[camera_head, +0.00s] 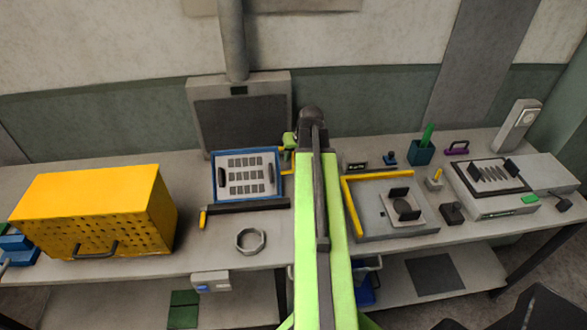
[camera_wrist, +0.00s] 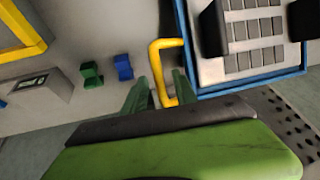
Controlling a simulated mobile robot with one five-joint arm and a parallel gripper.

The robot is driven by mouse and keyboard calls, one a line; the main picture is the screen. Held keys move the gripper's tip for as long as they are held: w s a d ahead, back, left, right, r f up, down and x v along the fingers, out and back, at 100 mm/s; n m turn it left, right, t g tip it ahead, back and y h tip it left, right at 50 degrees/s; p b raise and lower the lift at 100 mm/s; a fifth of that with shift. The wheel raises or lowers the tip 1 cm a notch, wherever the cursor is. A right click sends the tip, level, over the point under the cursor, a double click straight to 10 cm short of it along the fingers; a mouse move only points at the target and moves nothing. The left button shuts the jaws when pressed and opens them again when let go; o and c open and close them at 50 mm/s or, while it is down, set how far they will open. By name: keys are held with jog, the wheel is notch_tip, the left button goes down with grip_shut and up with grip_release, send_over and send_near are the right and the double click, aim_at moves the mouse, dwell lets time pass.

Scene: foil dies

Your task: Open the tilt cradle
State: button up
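The tilt cradle is a blue-framed plate (camera_head: 217,178) bearing rows of small dark foil dies, standing tilted at the back of the bench in the head view. Its blue frame (camera_wrist: 250,81) fills the upper right of the wrist view. A yellow bent handle (camera_wrist: 156,66) sticks out from the frame's side. My gripper (camera_wrist: 161,92) has its two green fingers apart, one on each side of the handle's lower end, with a gap visible on the left. Contact with the right finger is unclear. In the head view my arm hides most of the gripper.
A yellow perforated box (camera_head: 85,205) stands at left, and a metal ring (camera_head: 250,240) lies in front of the cradle. A yellow lever (camera_head: 203,219) is at the cradle's lower left. A grey plate with a yellow angle rail (camera_head: 352,205) lies right of my arm.

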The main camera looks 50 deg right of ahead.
jog(key=shift+x, duration=0.9)
jog(key=shift+r, duration=0.1)
grip_shut()
dwell(0.6)
